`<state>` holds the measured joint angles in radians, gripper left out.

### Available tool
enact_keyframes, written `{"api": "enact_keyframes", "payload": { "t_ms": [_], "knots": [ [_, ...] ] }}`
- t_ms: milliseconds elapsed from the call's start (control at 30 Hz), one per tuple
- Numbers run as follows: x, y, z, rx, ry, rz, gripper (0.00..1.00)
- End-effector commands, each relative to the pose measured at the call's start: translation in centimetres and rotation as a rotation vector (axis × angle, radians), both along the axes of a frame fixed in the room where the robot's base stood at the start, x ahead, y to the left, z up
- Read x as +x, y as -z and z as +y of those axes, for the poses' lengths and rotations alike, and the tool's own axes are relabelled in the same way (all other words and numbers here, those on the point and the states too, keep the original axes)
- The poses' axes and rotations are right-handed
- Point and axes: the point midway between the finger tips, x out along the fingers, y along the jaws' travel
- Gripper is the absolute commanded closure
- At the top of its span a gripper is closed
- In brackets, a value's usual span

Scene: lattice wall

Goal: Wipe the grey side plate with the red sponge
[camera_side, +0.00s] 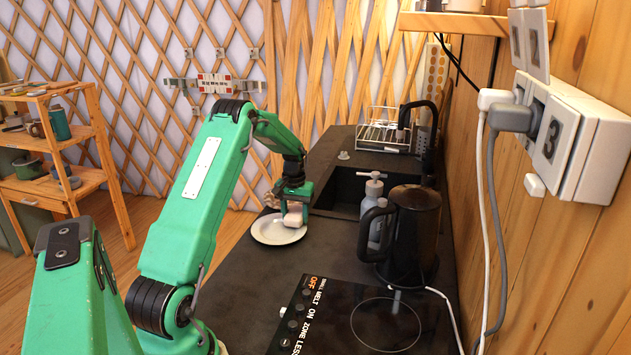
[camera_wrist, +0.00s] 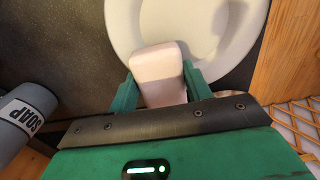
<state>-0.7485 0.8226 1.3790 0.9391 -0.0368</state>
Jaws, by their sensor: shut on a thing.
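A pale, light grey-white round plate (camera_side: 272,232) lies flat on the dark worktop, near its left edge; it also shows at the top of the wrist view (camera_wrist: 122,22). My gripper (camera_side: 294,207) points down over the plate's far right part. It is shut on a pale pink block, the sponge (camera_side: 293,219), which looks pinkish white rather than red. In the wrist view the sponge (camera_wrist: 158,72) sits between the two green fingers and overlaps the plate's rim. I cannot tell whether the sponge touches the plate.
A soap bottle (camera_wrist: 24,112) shows at left in the wrist view; in the side view a grey pump bottle (camera_side: 373,190) stands by the sink. A black kettle (camera_side: 412,235) stands right of it. A black hob (camera_side: 360,320) lies nearer. A dish rack (camera_side: 382,133) stands behind.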

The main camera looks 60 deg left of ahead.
Motion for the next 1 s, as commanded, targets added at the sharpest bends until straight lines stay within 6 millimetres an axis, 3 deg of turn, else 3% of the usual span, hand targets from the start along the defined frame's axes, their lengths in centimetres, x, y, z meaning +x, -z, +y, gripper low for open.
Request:
{"api": "enact_keyframes", "payload": {
  "t_ms": [100, 600, 1000],
  "knots": [
    [0.0, -2.3, 0.0, 0.004, 0.000, -0.004, 0.80],
    [-0.1, -6.5, -0.1, 0.001, 0.000, -0.001, 0.80],
    [-0.1, -8.0, -0.1, -0.001, 0.000, 0.001, 0.80]
  ]
}}
